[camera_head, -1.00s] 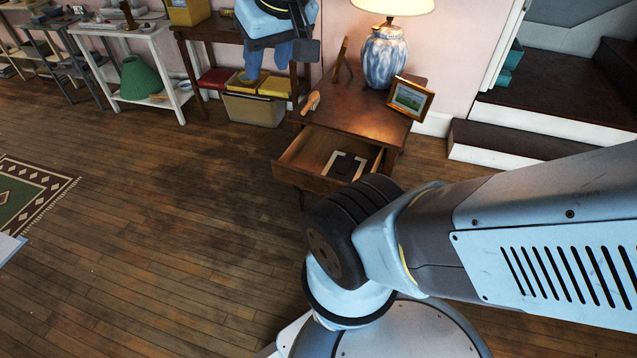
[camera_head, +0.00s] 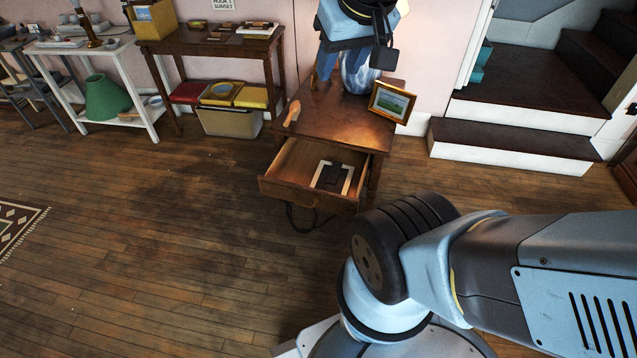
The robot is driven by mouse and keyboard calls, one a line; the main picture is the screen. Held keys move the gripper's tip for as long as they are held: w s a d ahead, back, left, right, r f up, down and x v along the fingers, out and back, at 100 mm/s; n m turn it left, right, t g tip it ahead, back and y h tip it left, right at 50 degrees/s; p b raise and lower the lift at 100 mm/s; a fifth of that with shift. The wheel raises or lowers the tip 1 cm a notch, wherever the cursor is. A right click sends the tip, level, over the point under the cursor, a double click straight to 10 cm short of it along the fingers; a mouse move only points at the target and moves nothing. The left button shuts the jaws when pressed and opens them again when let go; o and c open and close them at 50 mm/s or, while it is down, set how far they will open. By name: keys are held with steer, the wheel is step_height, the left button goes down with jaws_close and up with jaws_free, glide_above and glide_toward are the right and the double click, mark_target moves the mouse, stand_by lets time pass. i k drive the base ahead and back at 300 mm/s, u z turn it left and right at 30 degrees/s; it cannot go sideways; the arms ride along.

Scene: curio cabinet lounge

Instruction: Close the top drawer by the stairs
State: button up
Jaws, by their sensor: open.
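The wooden side table (camera_head: 345,118) left of the stairs (camera_head: 510,142) has its top drawer (camera_head: 303,193) pulled out toward me. The drawer's front panel faces the open floor, and a dark object with pale edges (camera_head: 333,177) lies inside. My gripper (camera_head: 345,74) is open at the top of the view, pointing down. In the picture it overlaps the back of the table and hides most of the lamp (camera_head: 360,80). I see no contact with the drawer, and its exact height and depth are hard to tell.
A framed picture (camera_head: 392,102) and a small wooden item (camera_head: 292,113) stand on the table. A dark shelf table (camera_head: 212,46) and a white shelf (camera_head: 150,112) line the wall at left. The floor (camera_head: 170,230) before the drawer is clear.

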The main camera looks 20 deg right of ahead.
mark_target(289, 177)
steer(key=z, duration=0.2)
steer(key=i, duration=1)
steer(key=u, duration=0.35)
steer(key=k, duration=0.4)
steer(key=z, duration=0.05)
